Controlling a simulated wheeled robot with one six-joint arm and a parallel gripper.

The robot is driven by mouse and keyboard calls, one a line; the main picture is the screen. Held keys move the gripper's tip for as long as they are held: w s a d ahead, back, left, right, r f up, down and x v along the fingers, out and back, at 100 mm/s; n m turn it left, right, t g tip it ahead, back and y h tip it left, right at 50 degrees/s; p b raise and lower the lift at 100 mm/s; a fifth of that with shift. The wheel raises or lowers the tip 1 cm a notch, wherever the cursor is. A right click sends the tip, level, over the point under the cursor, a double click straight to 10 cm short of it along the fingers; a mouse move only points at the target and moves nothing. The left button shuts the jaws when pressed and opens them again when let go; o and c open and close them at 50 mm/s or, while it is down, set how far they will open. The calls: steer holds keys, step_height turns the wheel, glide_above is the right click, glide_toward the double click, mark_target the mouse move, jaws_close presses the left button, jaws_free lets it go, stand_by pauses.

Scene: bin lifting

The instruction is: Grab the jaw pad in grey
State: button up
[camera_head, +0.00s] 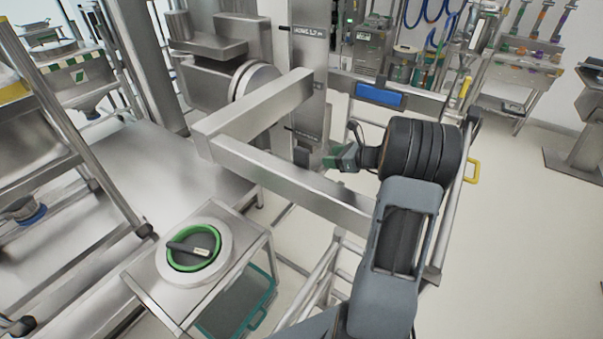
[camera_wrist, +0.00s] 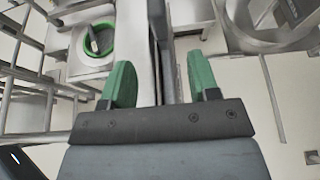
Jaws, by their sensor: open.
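A dark grey piece with a lighter end (camera_head: 188,248) lies in a green-rimmed round dish (camera_head: 216,262) on a small steel table. I cannot tell for sure whether this piece is the grey jaw pad. It also shows small in the wrist view (camera_wrist: 94,40), at the upper left inside the green ring (camera_wrist: 112,52). My gripper (camera_head: 338,160) is open and empty, in the air to the right of and well apart from the dish. Its two green fingers stand apart in the wrist view (camera_wrist: 161,68).
The steel lift's fork-like beams (camera_head: 290,185) run between my arm and the small table (camera_head: 150,275). A teal bin (camera_head: 262,316) sits under the table. A steel frame (camera_head: 85,140) stands at left. Open floor lies at right.

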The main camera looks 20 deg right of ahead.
mark_target(309, 156)
steer(key=p+x, duration=0.1)
steer(key=x, duration=0.6)
steer(key=shift+w+a+p, duration=0.3)
steer(key=shift+w+a, duration=0.05)
steer(key=shift+p+x, duration=0.7)
steer(key=shift+x, duration=1.5)
steer(key=shift+f, duration=0.15)
steer(key=shift+c, duration=0.3)
jaws_close()
